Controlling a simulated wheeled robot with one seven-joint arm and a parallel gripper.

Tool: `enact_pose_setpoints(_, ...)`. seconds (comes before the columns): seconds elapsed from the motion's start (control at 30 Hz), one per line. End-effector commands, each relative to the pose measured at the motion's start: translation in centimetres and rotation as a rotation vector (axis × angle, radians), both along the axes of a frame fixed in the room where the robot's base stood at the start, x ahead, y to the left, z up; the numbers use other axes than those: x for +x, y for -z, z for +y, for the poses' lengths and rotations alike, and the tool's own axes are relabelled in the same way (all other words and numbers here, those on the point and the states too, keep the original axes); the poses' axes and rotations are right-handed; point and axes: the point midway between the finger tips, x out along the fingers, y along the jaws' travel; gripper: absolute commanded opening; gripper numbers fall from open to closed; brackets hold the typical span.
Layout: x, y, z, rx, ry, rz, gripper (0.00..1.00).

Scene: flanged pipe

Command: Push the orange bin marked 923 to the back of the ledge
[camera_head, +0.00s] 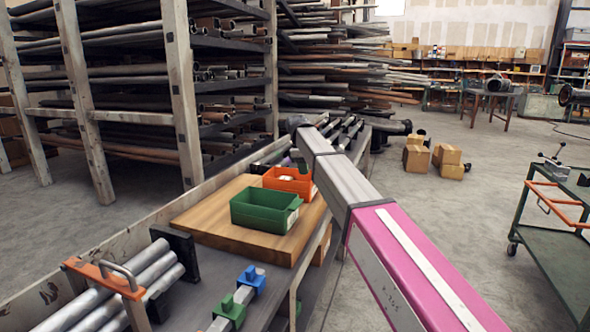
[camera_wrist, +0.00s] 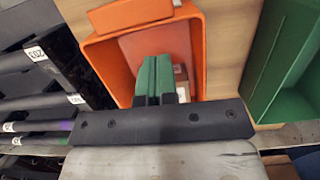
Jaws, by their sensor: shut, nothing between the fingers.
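The orange bin (camera_head: 288,181) sits on a wooden board behind the green bin (camera_head: 265,212), partly hidden by my arm in the head view. In the wrist view the orange bin (camera_wrist: 105,60) fills the upper middle, and a small brown box (camera_wrist: 182,84) shows inside it. No 923 mark is readable in either view. My gripper (camera_wrist: 155,62) has green fingers shut together, with nothing between them. The fingers overlap the bin's interior in the wrist view; whether they touch it I cannot tell.
The green bin (camera_wrist: 285,60) stands close on the right in the wrist view. Dark labelled parts (camera_wrist: 45,75) lie on the left. The wooden board (camera_head: 210,221) has bare room at its left. Metal pipes (camera_head: 130,285) lie at the front left.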

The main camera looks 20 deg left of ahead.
Motion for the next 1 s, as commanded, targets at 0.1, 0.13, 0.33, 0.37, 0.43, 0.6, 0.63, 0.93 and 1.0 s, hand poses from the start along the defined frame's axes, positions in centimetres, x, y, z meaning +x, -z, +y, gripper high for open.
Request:
enact_pose_setpoints(0.1,-0.4,0.0,-2.5,0.0,0.0,0.0,0.0)
enact_pose_setpoints(0.13,-0.4,0.0,-3.0,0.0,0.001,0.0,0.0)
enact_pose_setpoints(0.33,-0.6,0.0,-5.8,0.0,0.0,0.0,0.0)
enact_pose_setpoints(0.37,-0.6,0.2,-5.9,-0.001,-0.001,0.0,0.0)
enact_pose_setpoints(0.43,-0.5,0.9,-5.7,0.0,-0.002,0.0,0.0)
enact_pose_setpoints(0.6,-0.5,1.7,-5.6,0.0,-0.001,0.0,0.0)
enact_pose_setpoints(0.63,-0.5,1.7,-5.6,0.0,-0.001,0.0,0.0)
enact_pose_setpoints(0.93,-0.5,2.1,-5.6,-0.002,0.0,0.004,0.0)
enact_pose_setpoints(1.0,0.0,2.1,-5.3,-0.002,0.0,0.004,0.0)
